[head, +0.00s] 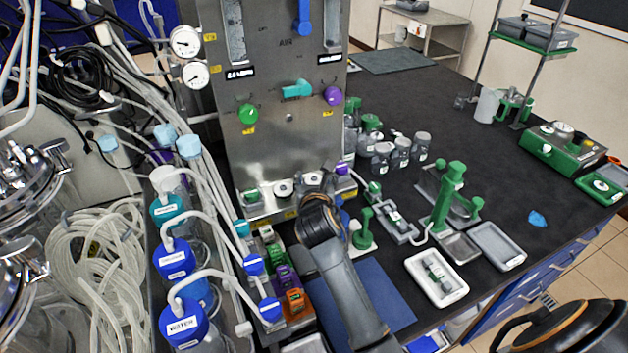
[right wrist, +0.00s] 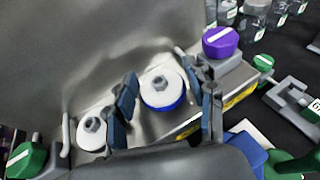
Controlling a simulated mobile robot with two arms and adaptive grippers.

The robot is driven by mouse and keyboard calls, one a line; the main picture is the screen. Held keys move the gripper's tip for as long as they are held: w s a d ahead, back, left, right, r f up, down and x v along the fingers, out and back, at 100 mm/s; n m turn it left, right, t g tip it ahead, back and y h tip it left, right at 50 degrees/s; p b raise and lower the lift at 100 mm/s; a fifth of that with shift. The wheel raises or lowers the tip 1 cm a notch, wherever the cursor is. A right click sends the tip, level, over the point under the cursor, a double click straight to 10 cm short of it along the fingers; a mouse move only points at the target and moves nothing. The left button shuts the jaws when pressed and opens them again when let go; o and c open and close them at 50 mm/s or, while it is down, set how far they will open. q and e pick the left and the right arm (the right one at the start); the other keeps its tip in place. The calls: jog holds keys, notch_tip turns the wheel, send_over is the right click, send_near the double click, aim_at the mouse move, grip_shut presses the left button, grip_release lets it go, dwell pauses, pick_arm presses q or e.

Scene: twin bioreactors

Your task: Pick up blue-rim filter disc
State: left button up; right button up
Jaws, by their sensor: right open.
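The blue-rim filter disc (right wrist: 162,86) shows in the right wrist view. It is white on top with a grey knob and a blue rim, and sits on a grey metal ledge. My right gripper (right wrist: 164,100) is open, with one finger on each side of the disc in the picture; I cannot tell whether they touch it. In the head view my right gripper (head: 313,184) is at the front of the steel panel and largely hides this disc. A second white disc (right wrist: 92,132) sits to the left on the ledge. My left gripper is not in view.
A purple-capped part (right wrist: 220,42) stands just right of the disc, and a green-capped part (right wrist: 27,160) is at the ledge's left end. The steel panel (head: 280,140) rises behind. Blue-capped bottles (head: 178,258) with hoses stand left. A blue mat (head: 385,298) lies in front.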

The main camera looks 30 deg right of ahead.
jog(key=c, duration=0.6)
jog(key=shift+o, duration=0.2)
jog(key=shift+r, duration=0.1)
jog(key=shift+r, duration=0.6)
jog(key=s+a+r, duration=0.3)
jog(key=s+r, duration=0.8)
jog(key=s, duration=0.2)
jog(key=shift+s+r, duration=0.35)
